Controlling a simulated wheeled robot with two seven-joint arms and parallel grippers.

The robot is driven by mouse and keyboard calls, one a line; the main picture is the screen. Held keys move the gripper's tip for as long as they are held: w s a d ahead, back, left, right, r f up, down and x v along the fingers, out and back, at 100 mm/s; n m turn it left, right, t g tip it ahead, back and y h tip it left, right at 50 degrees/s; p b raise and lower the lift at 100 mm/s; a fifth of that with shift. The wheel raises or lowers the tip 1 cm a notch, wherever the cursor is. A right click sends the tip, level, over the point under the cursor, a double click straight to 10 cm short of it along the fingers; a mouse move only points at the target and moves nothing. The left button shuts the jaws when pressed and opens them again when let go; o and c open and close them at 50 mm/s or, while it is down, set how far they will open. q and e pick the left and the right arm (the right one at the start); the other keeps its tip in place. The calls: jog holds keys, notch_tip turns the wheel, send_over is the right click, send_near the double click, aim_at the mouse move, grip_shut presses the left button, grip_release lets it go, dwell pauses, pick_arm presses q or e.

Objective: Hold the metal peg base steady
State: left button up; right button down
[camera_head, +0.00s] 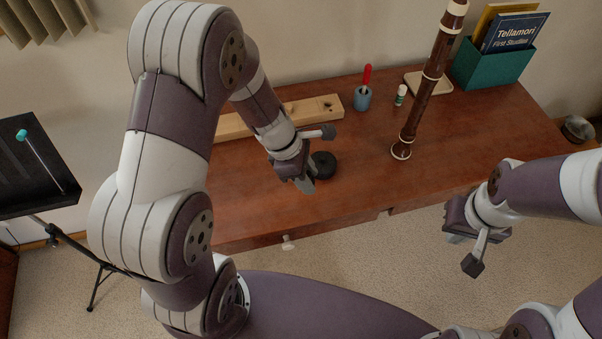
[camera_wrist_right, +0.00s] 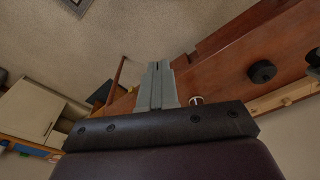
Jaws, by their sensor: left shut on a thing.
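The metal peg base (camera_head: 325,163) is a dark, low round piece on the brown desktop, near its front edge. It also shows as a black disc in the right wrist view (camera_wrist_right: 262,72). My left gripper (camera_head: 305,184) is down at its left side, with the fingers shut on it; the exact contact is partly hidden by the hand. My right gripper (camera_head: 457,238) hangs in front of the desk, away from the base. In the right wrist view its two fingers (camera_wrist_right: 157,82) lie together with nothing seen between them.
A tall brown woodwind (camera_head: 425,85) with pale rings stands upright on the desk (camera_head: 365,200). Behind are a wooden board (camera_head: 312,110), a blue cup (camera_head: 362,99) with a red-handled tool, a small bottle (camera_head: 401,95) and a green book box (camera_head: 490,68). The desktop's front middle is clear.

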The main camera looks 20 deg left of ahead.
pick_arm(q)
jog(key=w+a+f+m+g, duration=0.1)
jog(key=a+m, duration=0.1)
jog(key=m, duration=0.1)
jog(key=w+a+f+m+g, duration=0.1)
jog(key=a+f+m, duration=0.1)
jog(key=m, duration=0.1)
jog(key=w+a+f+m+g+y, duration=0.1)
jog(key=a+f+m, duration=0.1)
jog(key=a+m, duration=0.1)
jog(key=shift+w+m+g, duration=0.3)
jog(key=shift+w+m, duration=0.1)
jog(key=shift+s+r, duration=0.1)
jog(key=shift+s, duration=0.05)
